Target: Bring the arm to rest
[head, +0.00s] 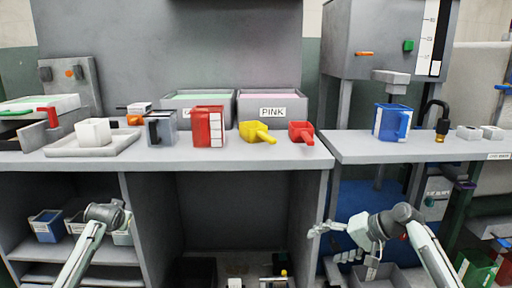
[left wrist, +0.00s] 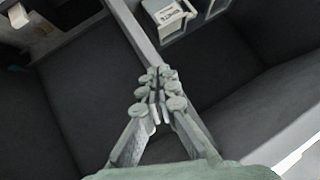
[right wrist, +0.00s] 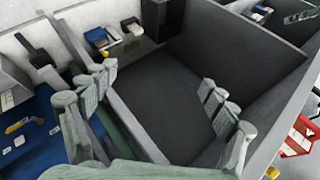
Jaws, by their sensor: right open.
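My right gripper (head: 332,243) is in front of the bench openings, below the worktop level, in the head view. Its fingers are spread wide with nothing between them in the right wrist view (right wrist: 158,84). My left arm reaches up from the lower left in the head view, its end in front of the left shelves, its fingers hard to make out there. In the left wrist view my left gripper (left wrist: 156,92) has its fingers together, with nothing seen between them. Both grippers appear clear of the furniture.
A blue jug (head: 392,122) stands on the right bench. Lower shelves hold bins (head: 48,226).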

